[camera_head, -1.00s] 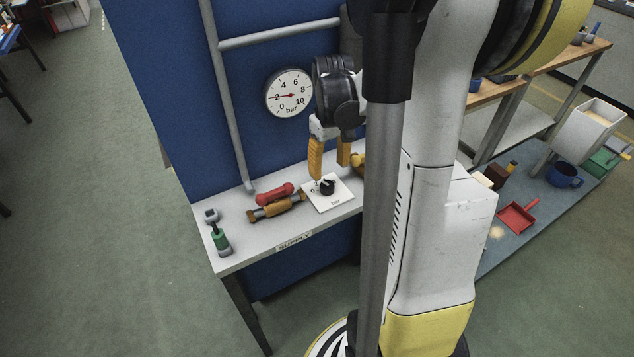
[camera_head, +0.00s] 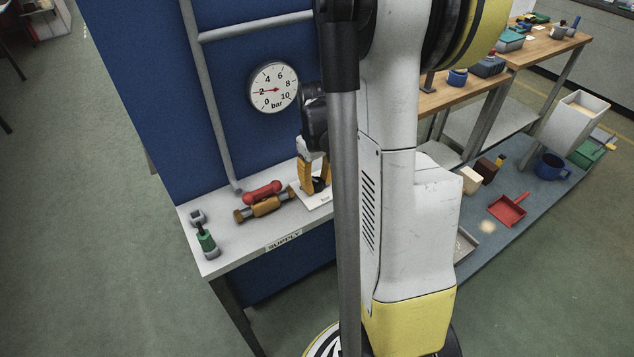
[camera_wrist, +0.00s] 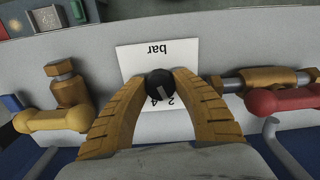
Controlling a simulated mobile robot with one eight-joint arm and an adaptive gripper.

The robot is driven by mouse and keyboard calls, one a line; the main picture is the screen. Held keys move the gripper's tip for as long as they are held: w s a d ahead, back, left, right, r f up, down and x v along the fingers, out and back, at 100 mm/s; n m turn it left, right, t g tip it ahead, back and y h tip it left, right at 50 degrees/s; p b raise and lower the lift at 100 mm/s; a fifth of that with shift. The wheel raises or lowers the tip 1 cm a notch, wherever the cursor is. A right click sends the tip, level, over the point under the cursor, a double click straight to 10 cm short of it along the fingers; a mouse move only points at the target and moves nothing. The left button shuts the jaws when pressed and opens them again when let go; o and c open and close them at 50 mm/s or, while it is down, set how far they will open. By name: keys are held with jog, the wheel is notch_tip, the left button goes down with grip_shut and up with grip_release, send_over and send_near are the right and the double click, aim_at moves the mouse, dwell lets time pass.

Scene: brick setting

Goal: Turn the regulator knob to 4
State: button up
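The regulator knob (camera_wrist: 160,84) is a round black knob with a pale pointer mark, on a white card (camera_wrist: 133,62) marked "bar". The digits 2 and 4 show near its lower side in the wrist view. My gripper (camera_wrist: 161,77) has its two orange ribbed fingers on either side of the knob, tips against it. In the head view, my gripper (camera_head: 316,189) is down at the card (camera_head: 313,203), and the dark knob is mostly hidden between the fingers. The round pressure gauge (camera_head: 273,88) on the blue panel has its red needle near 2.
A red valve-like part (camera_head: 262,190) and a brass fitting (camera_head: 257,208) lie left of the card on the grey shelf (camera_head: 225,240). A green-handled tool (camera_head: 206,238) lies farther left. A grey pipe (camera_head: 209,100) runs up the blue panel.

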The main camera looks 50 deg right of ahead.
dwell(0.4)
jog(key=m, duration=0.3)
jog(key=shift+a+m, duration=0.1)
jog(key=shift+m, duration=2.2)
jog(key=o, duration=1.2)
